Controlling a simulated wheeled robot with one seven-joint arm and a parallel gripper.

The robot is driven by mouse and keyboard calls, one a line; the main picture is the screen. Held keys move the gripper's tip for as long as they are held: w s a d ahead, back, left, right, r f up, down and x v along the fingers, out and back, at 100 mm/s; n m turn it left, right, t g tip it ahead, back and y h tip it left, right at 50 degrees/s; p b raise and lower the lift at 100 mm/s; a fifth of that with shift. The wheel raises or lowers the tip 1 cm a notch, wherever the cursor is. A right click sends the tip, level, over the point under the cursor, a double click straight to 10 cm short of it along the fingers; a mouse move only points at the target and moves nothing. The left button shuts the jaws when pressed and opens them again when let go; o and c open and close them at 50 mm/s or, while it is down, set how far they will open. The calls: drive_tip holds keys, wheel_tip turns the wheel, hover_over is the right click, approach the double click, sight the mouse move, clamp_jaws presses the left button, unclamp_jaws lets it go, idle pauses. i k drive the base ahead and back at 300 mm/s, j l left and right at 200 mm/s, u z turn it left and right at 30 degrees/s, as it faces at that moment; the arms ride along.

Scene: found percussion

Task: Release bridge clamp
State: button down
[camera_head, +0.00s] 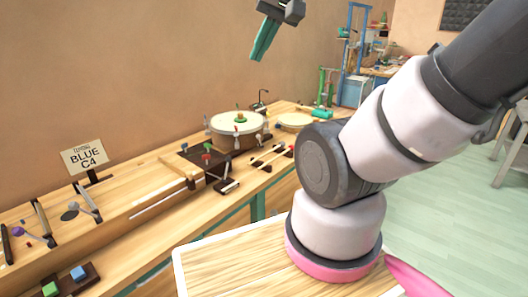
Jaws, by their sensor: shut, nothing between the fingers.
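My gripper (257,57) hangs in the air at the top of the picture, in front of the wall. Its two teal fingers are together and hold nothing. It appears well above the workbench and apart from everything on it. I cannot tell for certain which part is the bridge clamp. A dark board (218,173) on the bench carries small red, green and blue knobs and a pale wooden bar (178,168) at its left. A sign (85,157) reading "TUNING BLUE C4" stands behind, left of the board.
A round drum (237,139) with several clamps on its rim stands on the bench (135,203), with a flatter disc (295,120) behind. Mallets (268,156) lie nearby. Green and blue blocks (78,273) sit at front left. My arm covers much of the right side.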

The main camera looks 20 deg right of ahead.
sight(229, 160)
drive_tip(key=z, duration=0.15)
drive_tip(key=i+l+z, duration=0.15)
drive_tip(key=i+l, duration=0.55)
